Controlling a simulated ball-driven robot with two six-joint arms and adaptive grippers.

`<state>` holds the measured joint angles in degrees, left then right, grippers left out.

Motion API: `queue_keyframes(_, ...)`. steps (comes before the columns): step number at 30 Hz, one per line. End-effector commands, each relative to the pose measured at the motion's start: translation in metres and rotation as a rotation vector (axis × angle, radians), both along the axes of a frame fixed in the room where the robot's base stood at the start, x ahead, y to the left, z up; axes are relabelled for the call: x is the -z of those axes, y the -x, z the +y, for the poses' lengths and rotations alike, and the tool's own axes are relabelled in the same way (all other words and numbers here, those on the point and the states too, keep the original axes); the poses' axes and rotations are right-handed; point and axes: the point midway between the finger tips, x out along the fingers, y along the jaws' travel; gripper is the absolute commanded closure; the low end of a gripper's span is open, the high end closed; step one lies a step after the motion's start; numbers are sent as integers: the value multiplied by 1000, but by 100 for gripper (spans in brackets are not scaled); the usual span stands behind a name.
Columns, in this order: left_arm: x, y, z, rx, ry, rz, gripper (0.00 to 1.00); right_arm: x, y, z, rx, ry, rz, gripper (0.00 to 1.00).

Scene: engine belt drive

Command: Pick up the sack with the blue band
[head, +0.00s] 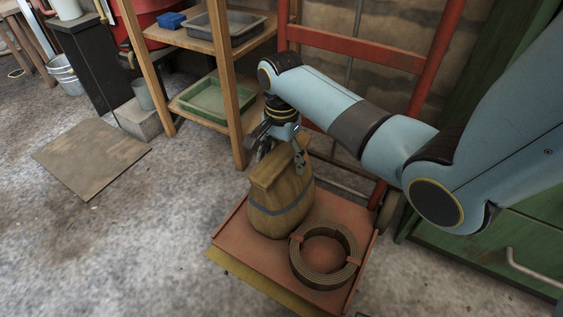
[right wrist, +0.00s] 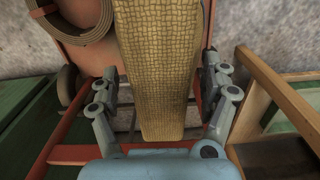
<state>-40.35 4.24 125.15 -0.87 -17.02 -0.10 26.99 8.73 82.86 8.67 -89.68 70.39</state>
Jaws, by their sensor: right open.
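The sack (head: 268,196) is tan-brown with a blue-grey band around its lower part. It stands upright on the reddish plate of the hand truck (head: 235,243). My right gripper (head: 279,153) is at the top of the sack, coming from above and behind. In the right wrist view the open fingers (right wrist: 165,85) stand on either side of the sack's woven top (right wrist: 155,60), with small gaps beside it. The band does not show in that view. My left gripper is not in view.
A coiled hose or cable (head: 324,254) lies on the plate right of the sack. The red frame of the hand truck (head: 340,43) rises behind. A wooden shelf (head: 229,85) stands close behind at left, a green cabinet (head: 480,255) at right. The floor at left is mostly clear.

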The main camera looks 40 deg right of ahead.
Motion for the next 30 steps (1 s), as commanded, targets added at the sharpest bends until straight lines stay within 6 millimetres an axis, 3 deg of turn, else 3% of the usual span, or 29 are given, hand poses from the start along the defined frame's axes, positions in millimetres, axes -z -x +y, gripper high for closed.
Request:
queue_keyframes(15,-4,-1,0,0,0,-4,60,2,0,0,0,0,0,19)
queue_keyframes(30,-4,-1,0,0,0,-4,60,2,0,0,0,0,0,83)
